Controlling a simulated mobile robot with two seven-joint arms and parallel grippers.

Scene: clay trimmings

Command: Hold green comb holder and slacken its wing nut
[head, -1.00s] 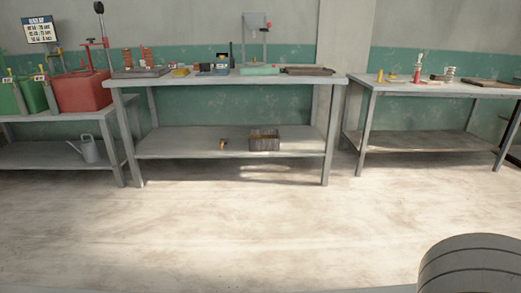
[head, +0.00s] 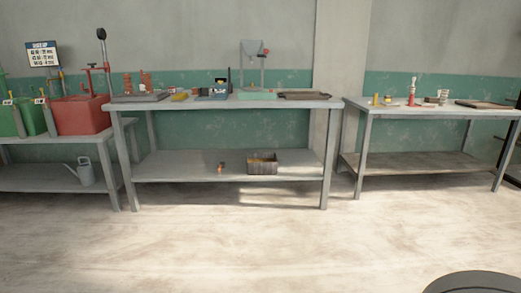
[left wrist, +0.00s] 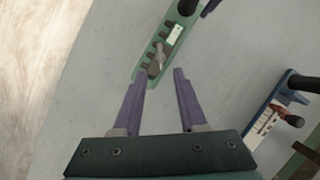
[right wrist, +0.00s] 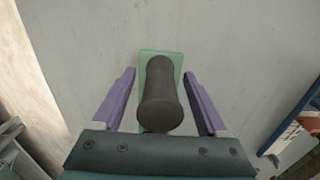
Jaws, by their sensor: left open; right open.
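The green comb holder (left wrist: 168,38) lies on a grey surface in the left wrist view, a long narrow green body with a dark handle (left wrist: 187,7) at its far end. Its wing nut (left wrist: 157,58), greyish-brown, sits near its close end. In the right wrist view a dark round handle (right wrist: 160,90) on a green base (right wrist: 148,60) stands between the spread fingers of my open right gripper (right wrist: 159,74). A purple fingertip shows beside the handle in the left wrist view. Neither gripper shows in the head view.
A blue tool (left wrist: 268,118) with a dark handle lies right of the green holder. In the head view a long grey bench (head: 225,103) carries trays and tools, with a red bin (head: 80,115) to its left and another bench (head: 430,108) to its right. The floor between is clear.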

